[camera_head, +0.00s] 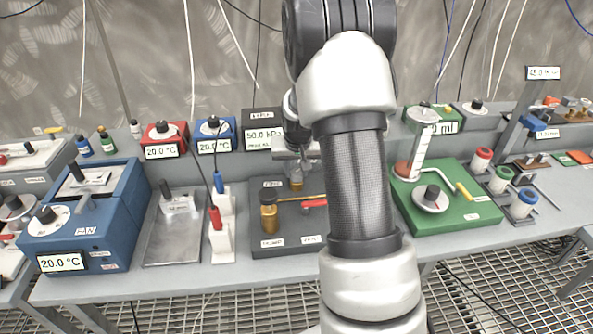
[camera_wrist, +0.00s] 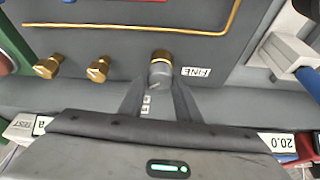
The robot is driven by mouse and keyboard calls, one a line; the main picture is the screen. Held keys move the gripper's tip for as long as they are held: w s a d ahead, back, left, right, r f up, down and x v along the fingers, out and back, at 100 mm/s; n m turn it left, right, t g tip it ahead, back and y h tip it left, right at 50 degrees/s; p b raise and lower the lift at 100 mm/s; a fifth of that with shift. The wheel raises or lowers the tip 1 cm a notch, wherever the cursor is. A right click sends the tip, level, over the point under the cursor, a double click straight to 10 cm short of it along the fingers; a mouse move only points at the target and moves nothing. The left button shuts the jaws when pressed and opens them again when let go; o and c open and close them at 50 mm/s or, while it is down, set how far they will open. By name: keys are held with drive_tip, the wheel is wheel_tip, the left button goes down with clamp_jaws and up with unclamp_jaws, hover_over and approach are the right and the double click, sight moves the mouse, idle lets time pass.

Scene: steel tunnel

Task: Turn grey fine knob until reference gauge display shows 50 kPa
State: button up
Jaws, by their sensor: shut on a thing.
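The grey fine knob (camera_wrist: 160,74) with a brass collar shows in the wrist view, beside a white label reading FINE (camera_wrist: 196,72). My gripper (camera_wrist: 160,88) is shut on the knob, with one dark finger on each side of it. In the head view my arm comes down from the top and my gripper (camera_head: 294,158) is at the back of the dark panel (camera_head: 290,222), partly hidden. The reference gauge display (camera_head: 263,138) behind it reads 50.0 kPa, with its right part close to my arm.
Two brass fittings (camera_wrist: 72,68) and a brass pipe (camera_wrist: 215,27) lie on the panel. A brass cylinder (camera_head: 269,213) stands at its front left. A blue bath (camera_head: 85,220) is at left, and a green board (camera_head: 445,205) with a glass cylinder is at right.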

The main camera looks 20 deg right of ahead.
drive_tip(key=o, duration=1.1)
drive_tip(key=shift+c, duration=0.2)
drive_tip(key=p+v, duration=0.1)
drive_tip(key=v, duration=1.6)
drive_tip(key=shift+r, duration=0.2)
drive_tip(key=shift+s, duration=0.1)
